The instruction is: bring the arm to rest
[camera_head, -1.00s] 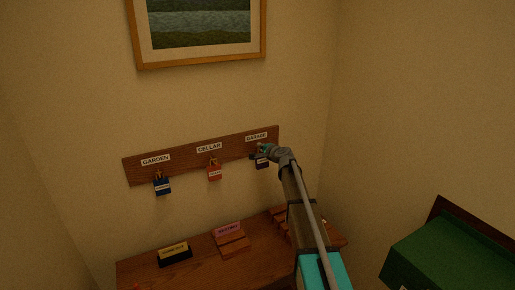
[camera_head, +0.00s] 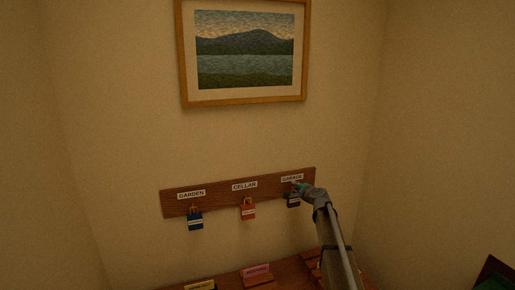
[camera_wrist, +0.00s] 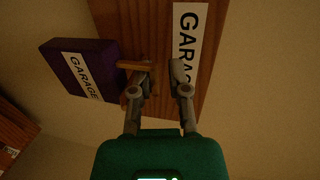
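My gripper (camera_head: 299,187) is at the right end of the wooden key rack (camera_head: 219,201), by the GARAGE label (camera_head: 292,178). In the wrist view my gripper (camera_wrist: 160,72) has its two fingers apart, with a gap between the tips and nothing seen held. The dark purple GARAGE tag (camera_wrist: 78,70) hangs at a brass-coloured hook (camera_wrist: 134,65) beside the left finger. I cannot tell whether that finger touches the hook. In the head view this tag (camera_head: 293,202) is partly hidden by my arm.
A blue tag (camera_head: 195,219) hangs under GARDEN and a red tag (camera_head: 248,210) under CELLAR. A framed landscape (camera_head: 244,50) is above. A green object (camera_head: 496,284) is at the lower right. Bare wall lies right of the rack.

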